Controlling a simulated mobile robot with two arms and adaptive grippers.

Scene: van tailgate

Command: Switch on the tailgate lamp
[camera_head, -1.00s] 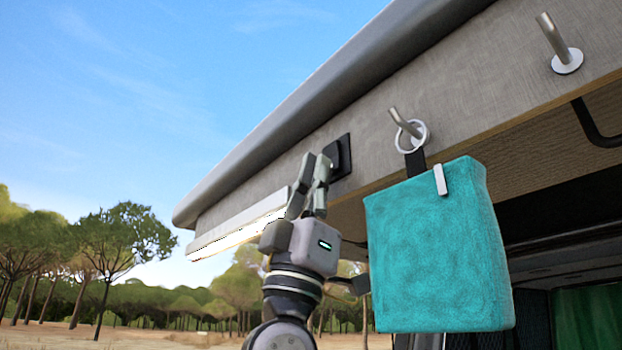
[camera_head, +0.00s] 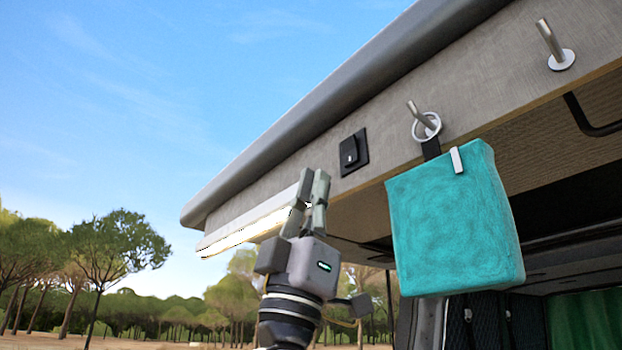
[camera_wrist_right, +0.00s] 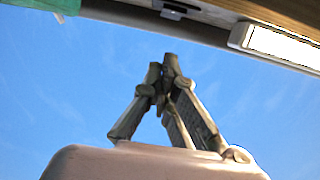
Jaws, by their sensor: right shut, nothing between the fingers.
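The tailgate lamp (camera_head: 248,232) is a pale strip along the lower edge of the tailgate. Its underside glows warm and bright, and it also shows bright white in the right wrist view (camera_wrist_right: 285,46). A black rocker switch (camera_head: 353,152) sits on the grey tailgate panel, to the right of the lamp. My right gripper (camera_head: 315,181) is shut and empty, below and left of the switch in the head view and apart from it. It partly covers the lamp's right end. Its closed fingers show against the sky in the right wrist view (camera_wrist_right: 165,65). My left gripper is not in view.
A teal fabric pouch (camera_head: 455,225) hangs by a ring from a metal hook (camera_head: 420,115), right of the switch and gripper. Another metal hook (camera_head: 556,45) sticks out empty at the upper right. Open sky lies left of the tailgate.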

